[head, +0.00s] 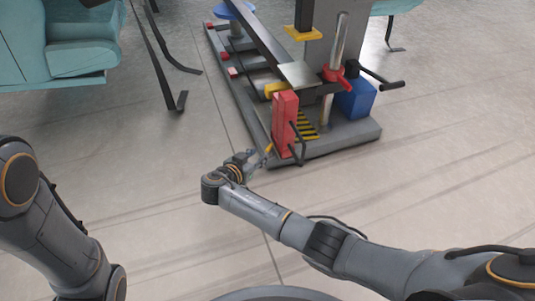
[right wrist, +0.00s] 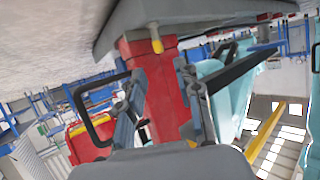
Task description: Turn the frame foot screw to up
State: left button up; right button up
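A small yellow lever-like piece (head: 267,149), apparently the frame foot screw, shows beside the grey base frame (head: 340,144), by the foot of a red upright box (head: 285,122). In the right wrist view it is a short yellow piece (right wrist: 157,45) on a grey stud at the base edge, in front of the red box (right wrist: 165,90). My right gripper (head: 256,161) is close beside it at floor height. My left gripper is out of view.
A black handle (head: 299,145) sticks out from the red box. A blue box (head: 355,99) and a red-collared post (head: 337,73) with a black crank stand on the base. Teal seats (head: 75,55) are at upper left. The floor around my arm is clear.

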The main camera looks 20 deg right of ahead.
aim_at(269, 147)
jog(key=b+x, duration=0.3)
jog(key=x, duration=0.3)
jog(key=shift+f, duration=0.25)
jog(key=shift+w+d+f+b, duration=0.1)
jog(key=shift+w+d+b, duration=0.35)
jog(key=shift+w, duration=0.05)
grip_shut()
